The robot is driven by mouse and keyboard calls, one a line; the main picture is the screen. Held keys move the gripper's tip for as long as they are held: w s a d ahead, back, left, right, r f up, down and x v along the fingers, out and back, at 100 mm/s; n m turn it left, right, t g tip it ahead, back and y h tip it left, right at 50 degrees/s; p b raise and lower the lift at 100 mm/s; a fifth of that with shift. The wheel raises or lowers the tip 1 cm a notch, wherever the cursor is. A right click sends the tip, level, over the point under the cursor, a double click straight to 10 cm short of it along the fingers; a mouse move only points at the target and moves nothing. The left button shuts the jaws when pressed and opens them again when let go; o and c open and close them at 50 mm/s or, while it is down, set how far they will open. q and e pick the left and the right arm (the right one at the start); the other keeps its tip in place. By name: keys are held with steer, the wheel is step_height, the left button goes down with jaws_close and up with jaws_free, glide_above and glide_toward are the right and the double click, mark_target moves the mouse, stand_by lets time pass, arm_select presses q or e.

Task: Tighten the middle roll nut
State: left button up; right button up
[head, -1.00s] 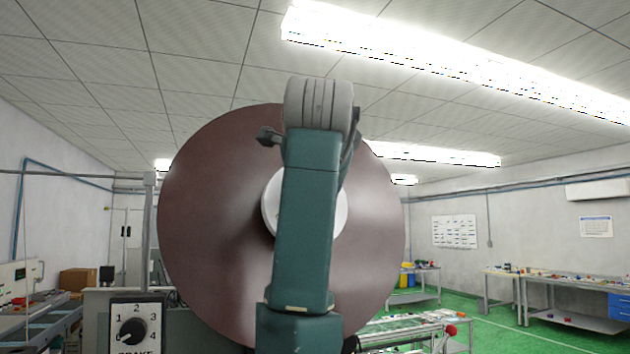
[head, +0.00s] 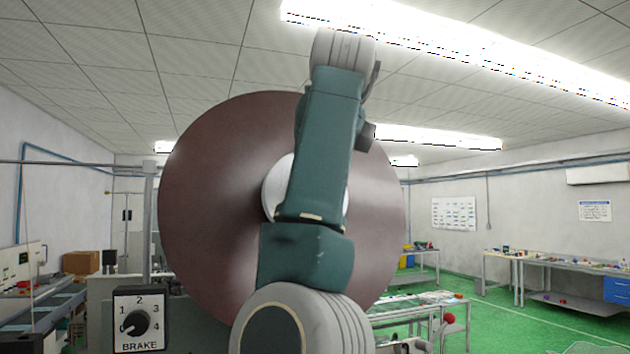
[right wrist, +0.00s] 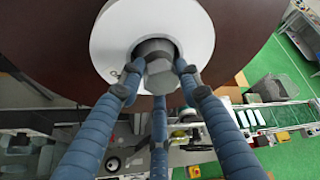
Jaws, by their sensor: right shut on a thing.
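The large brown roll (head: 215,220) stands upright ahead in the head view, with a pale round hub (head: 272,190) partly behind my right arm. In the right wrist view the white hub (right wrist: 108,40) surrounds a grey hexagonal nut (right wrist: 160,70) at its centre. My right gripper (right wrist: 159,84) has its blue fingers closed around the nut, with fingertips at its left, right and lower sides. In the head view the nut and the right gripper's fingers are hidden behind the arm. My left gripper is not in view.
A brake dial (head: 138,320) is at the lower left in front of the roll. Workbenches with small items (head: 560,262) stand at the right. A line with a red knob (head: 449,318) is at the lower right.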

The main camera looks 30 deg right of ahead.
steer(key=shift+d+m+y, duration=0.1)
steer(key=shift+m+y, duration=0.3)
steer(key=shift+m, duration=0.5)
steer(key=o, duration=0.9)
steer(key=shift+o, duration=1)
steer(key=shift+s+d, duration=0.1)
steer(key=v, duration=1.2)
